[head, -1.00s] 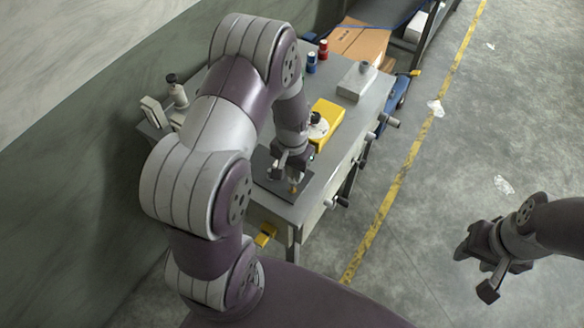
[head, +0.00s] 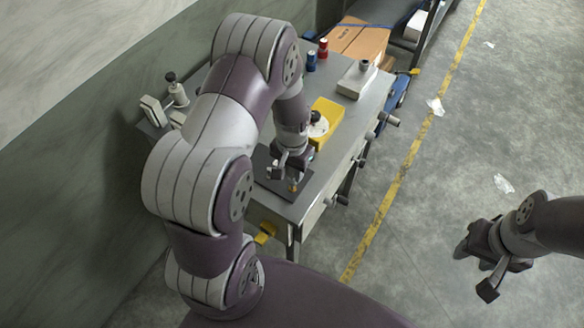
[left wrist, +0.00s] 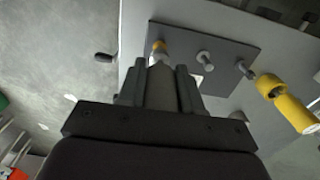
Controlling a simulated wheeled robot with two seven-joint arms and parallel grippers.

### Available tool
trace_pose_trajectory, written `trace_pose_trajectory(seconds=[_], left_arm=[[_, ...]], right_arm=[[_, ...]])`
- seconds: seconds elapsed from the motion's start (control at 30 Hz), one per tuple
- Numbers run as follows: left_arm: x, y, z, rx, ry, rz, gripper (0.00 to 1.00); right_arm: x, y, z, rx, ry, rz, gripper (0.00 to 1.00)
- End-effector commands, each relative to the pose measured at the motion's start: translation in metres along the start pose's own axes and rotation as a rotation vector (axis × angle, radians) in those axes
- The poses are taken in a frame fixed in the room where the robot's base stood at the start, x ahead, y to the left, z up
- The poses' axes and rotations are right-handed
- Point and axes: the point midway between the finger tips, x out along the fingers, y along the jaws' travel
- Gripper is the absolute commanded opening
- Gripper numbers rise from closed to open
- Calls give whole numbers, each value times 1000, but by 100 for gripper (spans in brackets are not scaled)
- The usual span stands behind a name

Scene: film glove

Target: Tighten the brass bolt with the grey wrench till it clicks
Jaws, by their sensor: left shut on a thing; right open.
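In the left wrist view, the brass bolt (left wrist: 159,46) stands on a dark plate (left wrist: 180,36) fixed on the grey bench. My left gripper (left wrist: 158,78) is shut on the grey wrench (left wrist: 161,88), whose far end is at the brass bolt. I cannot tell whether the wrench is fully seated around it. In the head view, my left gripper (head: 287,172) is low over the plate (head: 300,192), with the brass bolt (head: 293,187) just visible beneath. My right gripper (head: 477,272) is open and empty over the floor at right.
Two grey bolts (left wrist: 204,57) (left wrist: 243,68) stand beside the brass one on the plate. A yellow object (head: 328,117) lies behind my left gripper. A grey block (head: 356,80), red and blue cans and a cardboard box (head: 358,42) are farther back.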

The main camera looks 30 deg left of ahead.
Motion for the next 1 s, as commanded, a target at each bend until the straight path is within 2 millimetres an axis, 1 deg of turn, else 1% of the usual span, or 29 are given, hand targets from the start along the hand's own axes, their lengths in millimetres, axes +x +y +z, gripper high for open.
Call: trace_pose_trajectory(seconds=[0.47,0.67,0.77,1.0], left_arm=[[10,0,0,0,1,0,0],[9,0,0,28,1,0,0],[9,0,0,109,1,-1,0],[8,-1,0,452,0,-1,0]], right_arm=[[7,0,1,0,0,0,43],[5,0,1,0,0,0,43],[3,0,0,0,0,0,43],[-5,0,-1,0,0,0,43]])
